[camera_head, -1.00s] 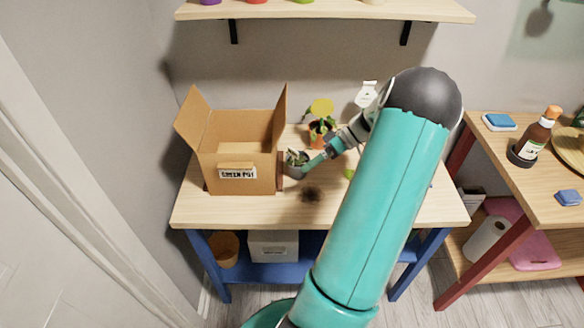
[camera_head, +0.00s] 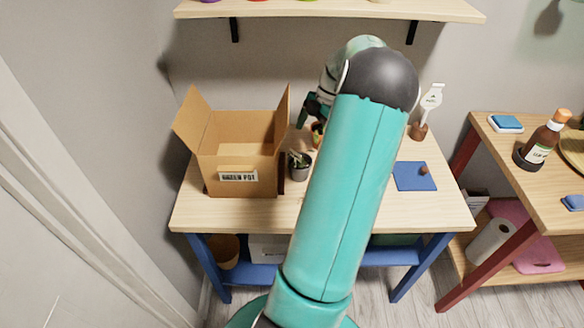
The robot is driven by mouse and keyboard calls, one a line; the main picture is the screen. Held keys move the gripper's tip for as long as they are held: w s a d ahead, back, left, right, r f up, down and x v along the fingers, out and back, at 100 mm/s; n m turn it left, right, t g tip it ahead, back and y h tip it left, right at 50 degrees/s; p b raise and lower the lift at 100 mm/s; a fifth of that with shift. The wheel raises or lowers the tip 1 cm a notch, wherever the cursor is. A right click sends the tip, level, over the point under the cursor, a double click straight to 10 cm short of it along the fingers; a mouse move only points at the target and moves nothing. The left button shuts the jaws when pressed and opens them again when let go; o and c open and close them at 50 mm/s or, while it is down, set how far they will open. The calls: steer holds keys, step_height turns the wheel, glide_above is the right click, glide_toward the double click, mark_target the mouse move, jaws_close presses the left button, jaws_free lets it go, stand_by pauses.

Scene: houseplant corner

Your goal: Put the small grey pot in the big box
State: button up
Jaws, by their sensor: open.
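The small grey pot (camera_head: 299,171) with a small plant stands upright on the table, just right of the big box. The big box (camera_head: 240,161) is open cardboard with raised flaps and a printed label on its front. My gripper (camera_head: 306,117) is above the back of the table, behind the grey pot and apart from it. It is open, and its fingers are partly hidden by my arm. A terracotta pot (camera_head: 317,135) stands below my gripper, mostly hidden behind my arm.
A white sign (camera_head: 430,99) stands at the back right. A wall shelf (camera_head: 330,9) hangs above. A second wooden table (camera_head: 500,150) with a bottle (camera_head: 543,140) is at right.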

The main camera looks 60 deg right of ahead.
mark_target(297, 165)
steer(key=x, duration=0.8)
steer(key=shift+s+a+f, duration=0.1)
steer(key=shift+s+f, duration=0.15)
steer(key=shift+s, duration=0.05)
steer(key=x, duration=0.5)
steer(key=shift+w, duration=0.3)
steer(key=c, duration=1.3)
steer(key=shift+o, duration=0.2)
steer(key=shift+r, duration=0.1)
steer(key=shift+r, duration=0.1)
